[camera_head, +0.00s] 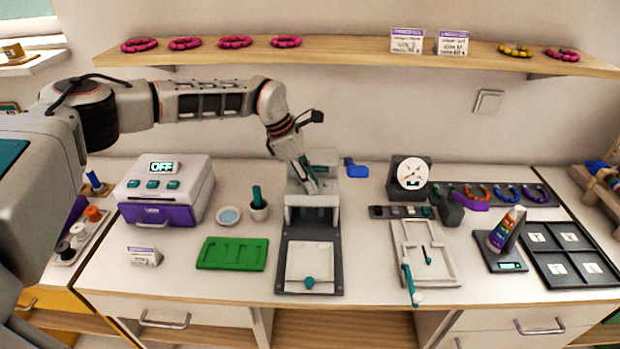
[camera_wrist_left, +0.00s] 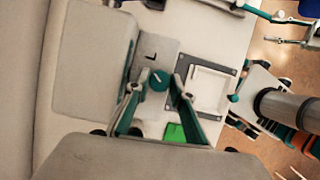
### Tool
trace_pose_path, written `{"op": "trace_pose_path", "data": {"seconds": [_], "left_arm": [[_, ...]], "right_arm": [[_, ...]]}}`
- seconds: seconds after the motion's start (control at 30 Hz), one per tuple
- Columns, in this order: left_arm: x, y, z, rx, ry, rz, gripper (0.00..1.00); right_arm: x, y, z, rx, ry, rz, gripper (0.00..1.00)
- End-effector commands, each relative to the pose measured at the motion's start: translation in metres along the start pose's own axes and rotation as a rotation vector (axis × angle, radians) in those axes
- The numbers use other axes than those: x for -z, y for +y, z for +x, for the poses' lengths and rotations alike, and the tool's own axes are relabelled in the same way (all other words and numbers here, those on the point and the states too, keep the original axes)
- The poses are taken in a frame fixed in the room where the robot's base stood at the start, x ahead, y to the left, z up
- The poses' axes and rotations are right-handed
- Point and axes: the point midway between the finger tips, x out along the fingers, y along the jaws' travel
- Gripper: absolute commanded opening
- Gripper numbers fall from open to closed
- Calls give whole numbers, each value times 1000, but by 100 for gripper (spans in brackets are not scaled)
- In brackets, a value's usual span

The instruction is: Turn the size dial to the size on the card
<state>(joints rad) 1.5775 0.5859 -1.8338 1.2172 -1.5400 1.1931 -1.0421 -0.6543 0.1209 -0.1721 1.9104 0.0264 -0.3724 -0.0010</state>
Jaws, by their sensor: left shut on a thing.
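My left gripper (camera_head: 308,186) reaches down onto the top of a grey press-like machine (camera_head: 312,214). In the left wrist view the gripper (camera_wrist_left: 156,84) is shut on a round teal dial (camera_wrist_left: 160,80) with a white pointer line. A dark L-shaped mark (camera_wrist_left: 151,56) lies on the grey plate beside the dial. In the head view the gripper hides the dial. A small white card with a purple header (camera_head: 143,256) stands at the table's left; its print is too small to read.
Two more cards, one (camera_head: 407,40) beside the other (camera_head: 452,43), stand on the shelf (camera_head: 345,57). A green board (camera_head: 231,254) lies left of the machine's tray (camera_head: 291,287). A purple-fronted box showing OFF (camera_head: 165,190) stands at left. A white frame (camera_head: 452,262) lies at right.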

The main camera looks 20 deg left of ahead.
Motion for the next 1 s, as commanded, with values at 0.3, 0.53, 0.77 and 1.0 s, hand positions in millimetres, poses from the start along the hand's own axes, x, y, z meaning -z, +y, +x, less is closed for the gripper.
{"op": "trace_pose_path", "data": {"seconds": [0.3, 0.53, 0.77, 1.0], "left_arm": [[2, 0, 1, 28, 3, 64, 1], [2, 0, 1, 30, 3, 71, 1], [2, 0, 1, 29, 4, 71, 36], [1, 0, 0, 28, 2, 70, 39]], "right_arm": [[1, -1, 0, -1, 1, 7, 40], [1, -1, 0, -2, 1, 7, 40], [0, 0, 0, -1, 0, 3, 40], [-1, 2, -1, 0, -1, -5, 40]]}}
